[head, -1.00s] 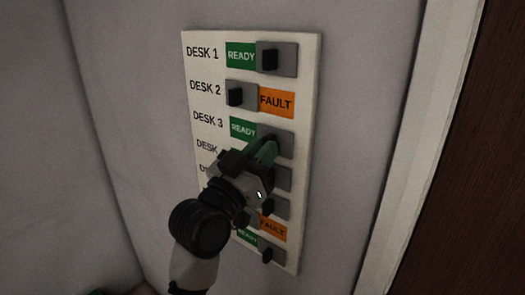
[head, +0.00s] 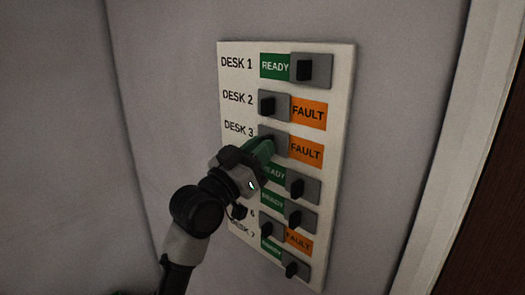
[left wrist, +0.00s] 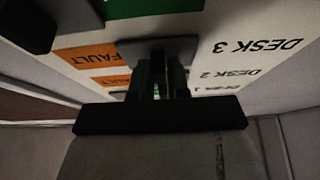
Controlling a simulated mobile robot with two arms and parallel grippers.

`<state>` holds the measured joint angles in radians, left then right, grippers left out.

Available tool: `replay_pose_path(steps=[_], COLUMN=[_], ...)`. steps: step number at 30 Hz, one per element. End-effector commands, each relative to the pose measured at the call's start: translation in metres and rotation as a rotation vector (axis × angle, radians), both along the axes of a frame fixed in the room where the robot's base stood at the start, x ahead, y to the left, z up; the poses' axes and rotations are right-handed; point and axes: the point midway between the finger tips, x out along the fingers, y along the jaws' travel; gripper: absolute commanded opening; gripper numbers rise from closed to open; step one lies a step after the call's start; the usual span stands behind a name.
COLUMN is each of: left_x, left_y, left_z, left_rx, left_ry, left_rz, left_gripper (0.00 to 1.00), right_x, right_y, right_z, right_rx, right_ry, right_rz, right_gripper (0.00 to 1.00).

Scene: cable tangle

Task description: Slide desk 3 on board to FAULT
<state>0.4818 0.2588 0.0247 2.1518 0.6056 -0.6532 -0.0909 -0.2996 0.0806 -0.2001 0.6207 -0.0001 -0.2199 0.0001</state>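The white board (head: 345,75) hangs on the wall with rows of labelled sliders. In the desk 3 row, the grey slider plate (head: 270,131) sits at the left and the orange FAULT field (head: 306,151) shows at its right. My left gripper (head: 264,147) is at this slider, its green fingers around the knob, which is mostly hidden in the head view. The left wrist view shows the board upside down, with the desk 3 plate (left wrist: 158,48) right beyond the fingers (left wrist: 160,82) and FAULT uncovered beside it. My right gripper is not in view.
The desk 1 slider (head: 312,70) is at the right with READY showing. The desk 2 slider (head: 272,104) is at the left with FAULT showing. My left arm partly covers the lower rows' labels. A door frame (head: 462,150) stands at the right.

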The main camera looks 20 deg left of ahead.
Motion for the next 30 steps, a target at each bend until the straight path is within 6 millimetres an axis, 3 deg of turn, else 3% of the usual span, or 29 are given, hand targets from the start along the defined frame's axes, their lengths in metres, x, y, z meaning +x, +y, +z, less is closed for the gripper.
replay_pose_path(steps=[1, 5, 16, 30], left_x=[0.001, 0.0, -0.007, -0.08], left_y=[0.002, 0.001, 0.003, 0.031], left_z=[0.001, 0.001, -0.005, -0.039], left_rx=[0.0, 0.0, 0.0, 0.001], left_ry=[-0.001, -0.002, -0.001, 0.0], left_rz=[0.004, 0.004, 0.002, 0.005], left_gripper=[0.23, 0.4, 0.4, 0.4], right_x=[0.0, 0.0, 0.0, -0.001], right_y=[0.0, 0.0, 0.0, 0.0], right_z=[0.0, 0.0, -0.005, -0.039], right_rx=[0.0, 0.0, 0.0, 0.0], right_ry=[0.0, 0.0, 0.001, 0.001], right_rz=[0.0, 0.0, 0.0, -0.001], right_gripper=[0.0, 0.0, 0.0, 0.0])
